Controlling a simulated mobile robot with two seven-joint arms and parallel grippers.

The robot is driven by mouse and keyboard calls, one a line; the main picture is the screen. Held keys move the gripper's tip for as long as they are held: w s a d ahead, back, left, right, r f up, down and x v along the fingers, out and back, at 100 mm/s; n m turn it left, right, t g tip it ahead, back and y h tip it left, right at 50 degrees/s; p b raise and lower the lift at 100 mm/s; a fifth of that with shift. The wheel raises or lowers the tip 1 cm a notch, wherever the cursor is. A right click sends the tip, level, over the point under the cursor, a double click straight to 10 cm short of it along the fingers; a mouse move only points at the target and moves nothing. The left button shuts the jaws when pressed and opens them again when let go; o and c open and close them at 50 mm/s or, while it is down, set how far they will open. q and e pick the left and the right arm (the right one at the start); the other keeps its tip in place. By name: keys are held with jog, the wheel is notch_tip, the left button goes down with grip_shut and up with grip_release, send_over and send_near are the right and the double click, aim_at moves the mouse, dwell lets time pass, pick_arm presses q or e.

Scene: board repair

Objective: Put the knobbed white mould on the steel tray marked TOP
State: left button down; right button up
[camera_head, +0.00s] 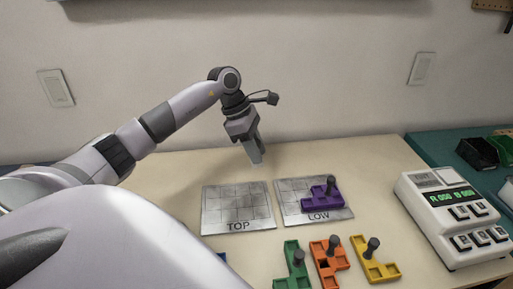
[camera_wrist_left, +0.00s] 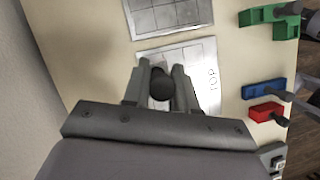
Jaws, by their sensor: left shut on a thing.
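My left gripper (camera_head: 257,161) hangs in the air behind the two steel trays, nearer the wall than the tray marked TOP (camera_head: 237,226). In the left wrist view the left gripper (camera_wrist_left: 161,86) is shut on a dark round knob (camera_wrist_left: 161,83) between its fingers. I cannot make out a white mould body under this knob in either view. The TOP tray also shows in the left wrist view (camera_wrist_left: 205,62). In the head view its gridded surface looks empty. My right gripper is not in view.
The tray marked LOW (camera_head: 291,196) bears a purple mould (camera_head: 313,201) with a dark knob. Green (camera_head: 291,259), orange (camera_head: 327,258) and yellow (camera_head: 370,252) moulds stand in front. Blue (camera_wrist_left: 262,89) and red (camera_wrist_left: 266,111) moulds show in the wrist view. A white console (camera_head: 450,215) stands right.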

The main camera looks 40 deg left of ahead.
pick_arm(q)
notch_tip(320, 180, down, 7)
jog(key=b, duration=0.4)
jog(key=shift+f+b, duration=0.65)
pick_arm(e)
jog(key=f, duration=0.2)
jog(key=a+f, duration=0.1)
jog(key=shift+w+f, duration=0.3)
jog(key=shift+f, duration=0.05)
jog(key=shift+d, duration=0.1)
pick_arm(q)
jog(key=shift+f+b, duration=0.35)
jog(key=shift+f, duration=0.1)
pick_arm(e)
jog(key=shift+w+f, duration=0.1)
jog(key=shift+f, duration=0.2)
pick_arm(q)
jog(key=c, duration=0.8)
grip_release()
jog(key=v, duration=0.7)
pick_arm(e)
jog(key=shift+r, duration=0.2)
